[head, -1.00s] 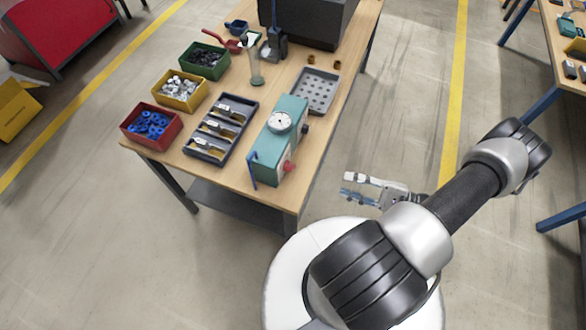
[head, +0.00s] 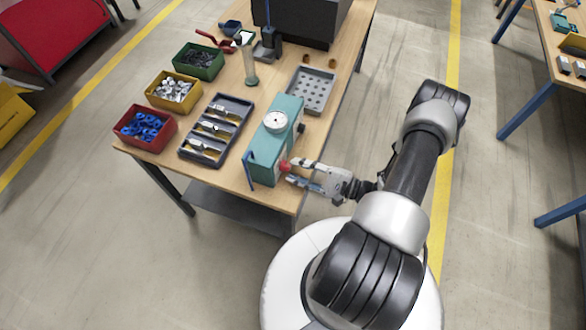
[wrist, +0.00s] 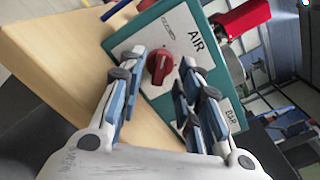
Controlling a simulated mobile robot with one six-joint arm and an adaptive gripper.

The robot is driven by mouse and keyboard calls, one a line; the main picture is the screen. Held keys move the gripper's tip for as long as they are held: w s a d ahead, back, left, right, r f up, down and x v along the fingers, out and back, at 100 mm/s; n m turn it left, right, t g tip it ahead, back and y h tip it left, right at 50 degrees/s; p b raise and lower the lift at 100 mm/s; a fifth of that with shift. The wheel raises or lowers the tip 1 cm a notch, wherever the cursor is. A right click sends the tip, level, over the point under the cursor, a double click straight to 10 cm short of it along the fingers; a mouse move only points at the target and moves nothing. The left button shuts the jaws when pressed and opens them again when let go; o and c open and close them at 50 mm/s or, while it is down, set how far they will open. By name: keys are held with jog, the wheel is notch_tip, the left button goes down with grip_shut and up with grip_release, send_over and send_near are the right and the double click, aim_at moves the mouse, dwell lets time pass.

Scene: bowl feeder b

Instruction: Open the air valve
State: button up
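The air valve is a teal box (head: 272,140) with a round white gauge on top, near the front right of the wooden table. Its red knob (head: 284,166) is on the side facing my gripper. In the wrist view the red knob (wrist: 158,67) sits on a white plate marked "AIR" (wrist: 195,42), and its grip ridge looks nearly upright. My gripper (head: 292,174) is open and empty, its fingertips close to the knob. In the wrist view the fingertips (wrist: 162,66) stand either side of the knob; I cannot tell whether they touch it.
A blue lever (head: 249,170) stands at the box's front left corner. A dark tray (head: 217,128) with metal parts lies left of the box. Red, yellow (head: 173,92) and green bins stand further left. A grey perforated tray (head: 311,90) lies behind.

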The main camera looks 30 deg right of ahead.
jog(key=shift+x, duration=1.05)
jog(key=c, duration=0.7)
